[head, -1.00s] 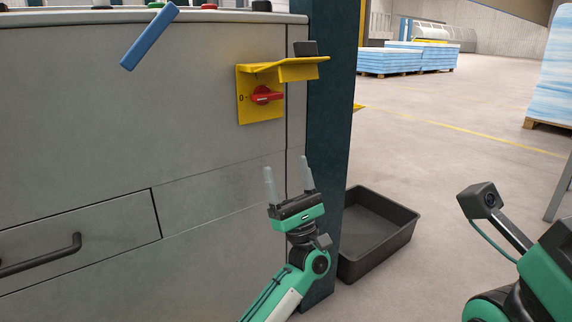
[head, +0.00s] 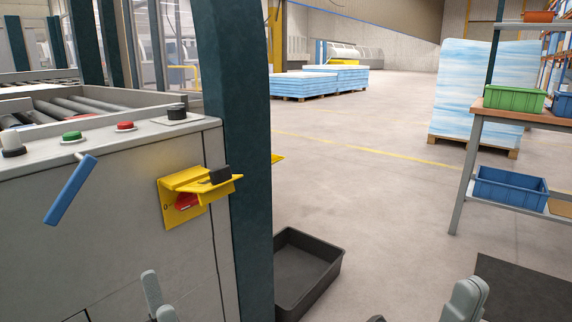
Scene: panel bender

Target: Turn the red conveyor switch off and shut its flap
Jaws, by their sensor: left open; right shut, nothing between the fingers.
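The red conveyor switch (head: 187,202) sits on a yellow plate (head: 176,213) on the grey machine's front, beside a "0" mark. Its yellow flap (head: 201,181) is raised and juts out over it, hiding its upper part. The visible part of the handle looks roughly horizontal, but its exact position is hard to tell. My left gripper (head: 158,297) is at the bottom edge, open, below the switch and apart from it; its lower part is cut off. My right gripper (head: 466,299) is shut and empty at the bottom right, far from the switch.
A dark upright post (head: 235,130) stands just right of the switch. A blue handle (head: 70,190) sticks out at left. A black bin (head: 305,272) lies on the floor. A rack with a blue crate (head: 508,188) stands at right. Open floor lies between.

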